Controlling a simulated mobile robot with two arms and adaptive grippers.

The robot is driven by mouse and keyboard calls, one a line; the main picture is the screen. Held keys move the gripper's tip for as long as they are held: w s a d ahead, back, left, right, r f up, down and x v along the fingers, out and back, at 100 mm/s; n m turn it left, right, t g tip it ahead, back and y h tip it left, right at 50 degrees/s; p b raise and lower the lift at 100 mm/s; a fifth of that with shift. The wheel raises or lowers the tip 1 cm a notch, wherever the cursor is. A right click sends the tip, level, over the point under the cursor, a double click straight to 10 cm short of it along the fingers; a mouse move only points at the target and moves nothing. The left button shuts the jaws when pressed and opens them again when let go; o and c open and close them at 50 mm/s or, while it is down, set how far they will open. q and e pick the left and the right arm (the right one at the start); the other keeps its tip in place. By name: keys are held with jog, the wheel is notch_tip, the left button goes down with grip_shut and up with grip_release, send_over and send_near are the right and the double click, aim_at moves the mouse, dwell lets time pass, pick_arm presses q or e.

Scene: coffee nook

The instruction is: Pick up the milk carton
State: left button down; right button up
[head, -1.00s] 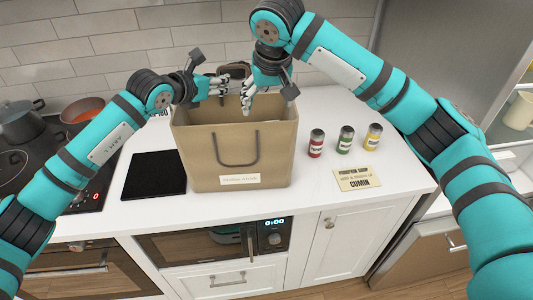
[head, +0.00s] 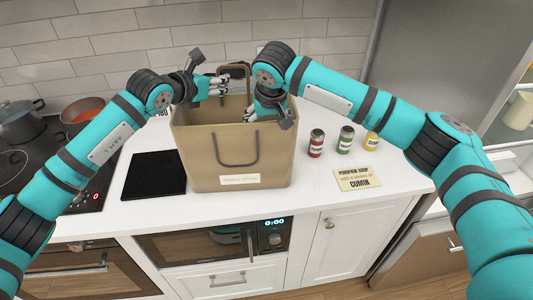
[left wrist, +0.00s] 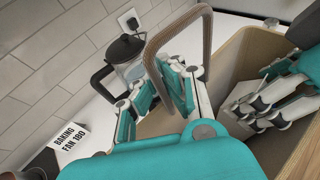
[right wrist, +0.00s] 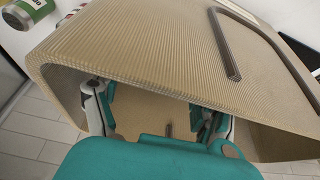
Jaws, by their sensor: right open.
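No milk carton shows in any view. The brown paper bag (head: 205,160) stands upright on the counter, and most of its inside is hidden. My left gripper (head: 222,86) is at the bag's back left rim, beside the rear handle (left wrist: 206,50). Its fingers show in the left wrist view (left wrist: 160,95), but whether they grip the rim or handle is unclear. My right gripper (right wrist: 160,115) is open and points down into the bag. The bag's inner wall shows between its fingers. In the left wrist view its fingers (left wrist: 262,108) are inside the bag.
Red (head: 315,144), green (head: 345,139) and yellow (head: 371,141) spice cans and a cumin card (head: 357,179) are right of the bag. A black mat (head: 153,176) and stove with pots (head: 20,122) are left. A glass jug (left wrist: 126,55) stands behind the bag.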

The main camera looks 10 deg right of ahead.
jog(key=c, duration=1.5)
pick_arm(q)
jog(key=shift+f, duration=0.1)
pick_arm(e)
notch_tip(320, 180, up, 28)
jog(key=shift+r, duration=0.15)
pick_arm(q)
jog(key=c, duration=1.4)
grip_release()
pick_arm(e)
jog(key=shift+w, duration=0.1)
